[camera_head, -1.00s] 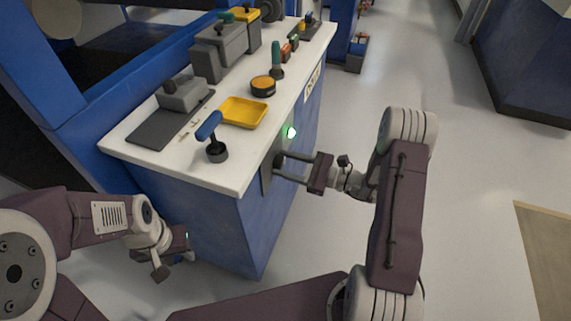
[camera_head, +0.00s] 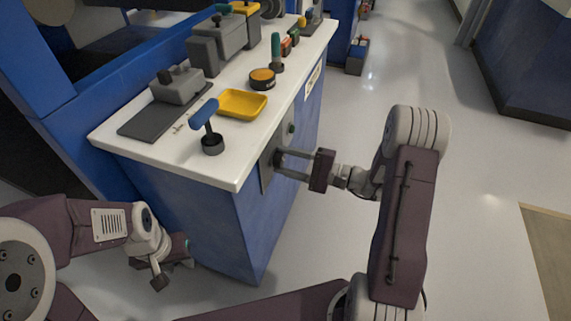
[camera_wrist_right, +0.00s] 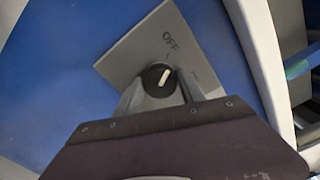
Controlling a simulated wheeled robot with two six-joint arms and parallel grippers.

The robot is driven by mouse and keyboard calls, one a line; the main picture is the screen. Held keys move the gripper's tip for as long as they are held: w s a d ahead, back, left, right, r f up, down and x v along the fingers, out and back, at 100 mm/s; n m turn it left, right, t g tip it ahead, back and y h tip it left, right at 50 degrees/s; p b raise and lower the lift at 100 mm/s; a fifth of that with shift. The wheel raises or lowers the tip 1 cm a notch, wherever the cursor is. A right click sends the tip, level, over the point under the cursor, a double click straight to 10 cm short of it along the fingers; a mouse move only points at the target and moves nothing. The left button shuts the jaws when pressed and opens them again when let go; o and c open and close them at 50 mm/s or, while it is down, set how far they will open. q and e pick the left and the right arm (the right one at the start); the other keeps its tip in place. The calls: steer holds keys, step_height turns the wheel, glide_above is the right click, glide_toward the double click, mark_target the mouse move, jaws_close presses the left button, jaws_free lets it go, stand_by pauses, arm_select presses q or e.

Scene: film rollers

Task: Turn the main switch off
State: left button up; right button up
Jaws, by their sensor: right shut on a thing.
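The main switch is a black rotary knob (camera_wrist_right: 158,79) with a white pointer on a grey plate (camera_wrist_right: 140,48). In the right wrist view the pointer is directed toward the OFF label. In the head view the plate (camera_head: 267,172) is on the blue cabinet's right side, with a dark, unlit round lamp (camera_head: 291,128) above the gripper. My right gripper (camera_head: 279,162) reaches the plate from the right and is shut on the knob; its fingers flank it in the wrist view (camera_wrist_right: 156,92). My left gripper (camera_head: 172,268) hangs low by the cabinet's front, away from the switch; its opening is unclear.
The white cabinet top (camera_head: 180,168) holds a blue-handled lever (camera_head: 207,125), a yellow tray (camera_head: 242,104), a round yellow-topped tin (camera_head: 262,79), a green-handled tool (camera_head: 276,52) and grey blocks (camera_head: 178,85). The floor (camera_head: 470,190) to the right is clear.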

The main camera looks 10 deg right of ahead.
steer(key=shift+f+n+b, duration=0.15)
steer(key=shift+n+b, duration=0.2)
steer(key=shift+n, duration=0.55)
steer(key=o, duration=1.4)
steer(key=shift+c, duration=0.2)
steer(key=p+v, duration=0.3)
steer(key=v, duration=0.6)
